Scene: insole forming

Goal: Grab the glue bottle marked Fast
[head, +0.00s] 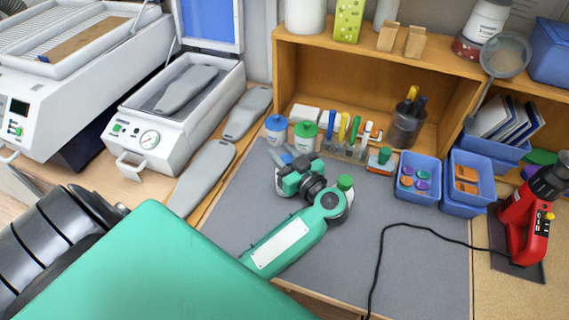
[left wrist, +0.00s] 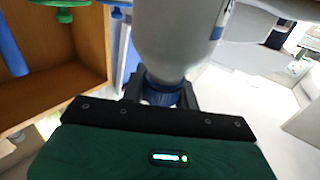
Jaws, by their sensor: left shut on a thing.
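In the left wrist view a pale bottle (left wrist: 180,40) with a blue cap (left wrist: 163,88) is between the fingers of my left gripper (left wrist: 162,96). The gripper is shut at the cap; only an edge of the label shows and I cannot read it. In the head view my left gripper (head: 284,155) points toward the back of the grey mat. A blue-capped bottle (head: 276,129) shows just beyond its fingertips; I cannot tell from this view whether it is the held one. A green-capped bottle (head: 303,136) stands beside it.
A rack of coloured tools (head: 345,150), a pen cup (head: 407,125) and blue bins (head: 418,180) line the back of the grey mat (head: 420,270). Grey insoles (head: 203,175) lie at left. A red heat tool (head: 525,215) with a black cable stands at right.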

